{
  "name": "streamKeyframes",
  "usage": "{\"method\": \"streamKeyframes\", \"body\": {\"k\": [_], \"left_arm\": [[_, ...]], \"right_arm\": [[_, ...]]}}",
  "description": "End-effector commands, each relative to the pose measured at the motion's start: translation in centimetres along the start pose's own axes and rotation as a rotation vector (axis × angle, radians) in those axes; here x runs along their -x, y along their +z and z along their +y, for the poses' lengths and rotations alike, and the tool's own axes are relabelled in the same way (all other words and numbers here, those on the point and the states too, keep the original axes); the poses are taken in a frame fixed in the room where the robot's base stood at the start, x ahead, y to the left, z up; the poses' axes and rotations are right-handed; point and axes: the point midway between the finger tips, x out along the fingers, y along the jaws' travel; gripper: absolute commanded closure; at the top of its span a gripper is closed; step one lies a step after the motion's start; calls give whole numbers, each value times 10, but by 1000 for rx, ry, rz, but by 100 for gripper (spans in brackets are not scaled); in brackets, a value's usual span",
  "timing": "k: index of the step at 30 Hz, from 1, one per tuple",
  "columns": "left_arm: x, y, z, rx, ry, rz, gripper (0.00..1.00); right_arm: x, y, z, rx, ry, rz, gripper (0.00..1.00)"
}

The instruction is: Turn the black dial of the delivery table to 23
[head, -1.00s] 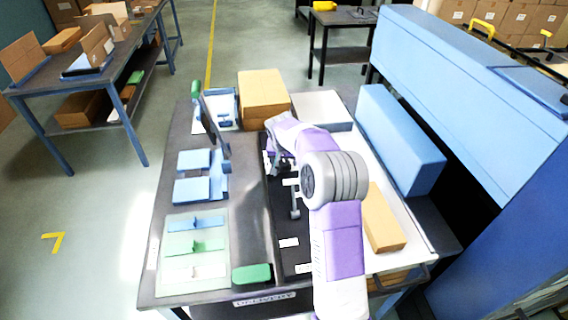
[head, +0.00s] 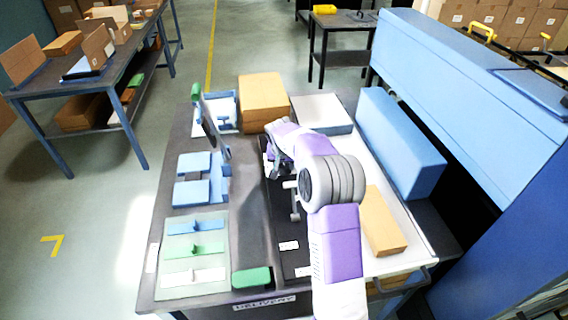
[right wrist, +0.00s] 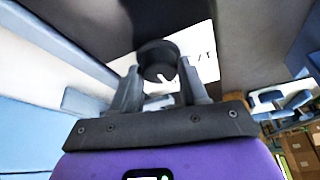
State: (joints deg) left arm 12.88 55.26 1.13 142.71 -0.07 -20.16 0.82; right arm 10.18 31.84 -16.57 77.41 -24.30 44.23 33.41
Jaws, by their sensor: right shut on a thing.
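The black dial (right wrist: 152,54) shows in the right wrist view as a short dark round knob in front of a white label (right wrist: 200,66) with partly readable marks. The fingers of my right gripper (right wrist: 158,82) are on either side of it and shut on it. The number the dial points at cannot be read. In the head view my right gripper (head: 271,160) is over the dark strip of the delivery table (head: 245,215), and the dial is hidden there by my arm. My left gripper is in neither view.
A cardboard box (head: 263,98), a grey-white box (head: 321,113) and a long blue box (head: 400,140) stand on the table. A tan box (head: 383,222) lies at right. A green block (head: 252,278) is at the front edge. A dark upright screen (head: 213,128) stands left of my gripper.

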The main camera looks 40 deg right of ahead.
Motion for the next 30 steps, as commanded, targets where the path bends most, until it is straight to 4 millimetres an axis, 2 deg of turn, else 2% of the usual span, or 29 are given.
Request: {"method": "streamKeyframes", "body": {"k": [8,30], "left_arm": [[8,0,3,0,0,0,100],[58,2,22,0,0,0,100]], "right_arm": [[1,0,-2,-120,53,-1,87],[2,-3,-5,-734,307,0,87]]}}
